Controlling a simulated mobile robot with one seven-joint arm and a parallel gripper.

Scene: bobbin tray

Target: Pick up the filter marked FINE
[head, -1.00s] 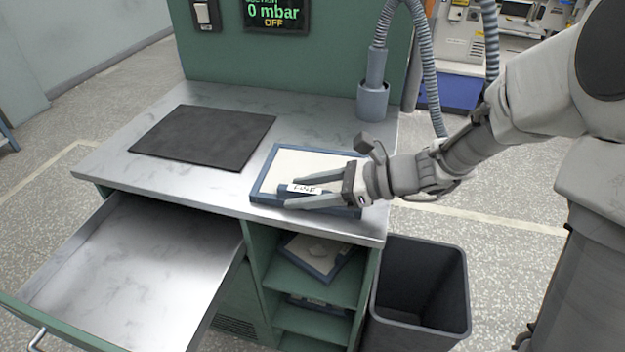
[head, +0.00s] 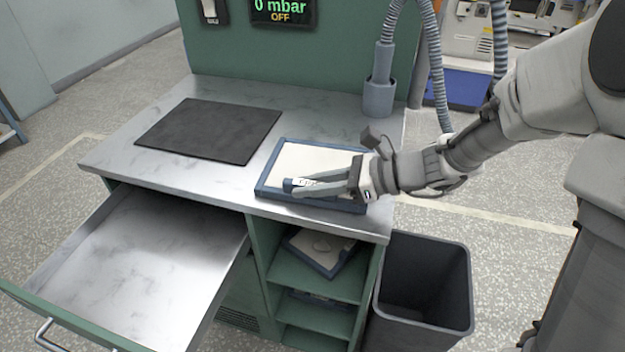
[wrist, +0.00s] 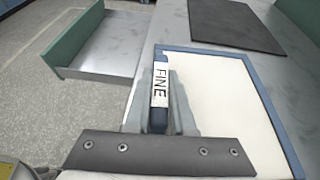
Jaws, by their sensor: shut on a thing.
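The filter marked FINE (head: 305,159) lies flat on the metal worktop near its front right edge, with a blue frame and a cream face. In the wrist view the filter (wrist: 222,90) shows its white label (wrist: 160,84) reading FINE on the near frame bar. My gripper (head: 300,184) is shut on that labelled bar, with a finger on each side of it. The fingers hide part of the bar and label in the head view. The filter looks to be resting on the worktop; I see no clear gap under it.
A dark mat (head: 210,130) lies on the worktop to the left. An empty drawer (head: 130,265) stands open at the front left. Another filter (head: 322,250) sits on a shelf below. A dark bin (head: 422,285) stands at right. A hose holder (head: 379,95) stands at the back.

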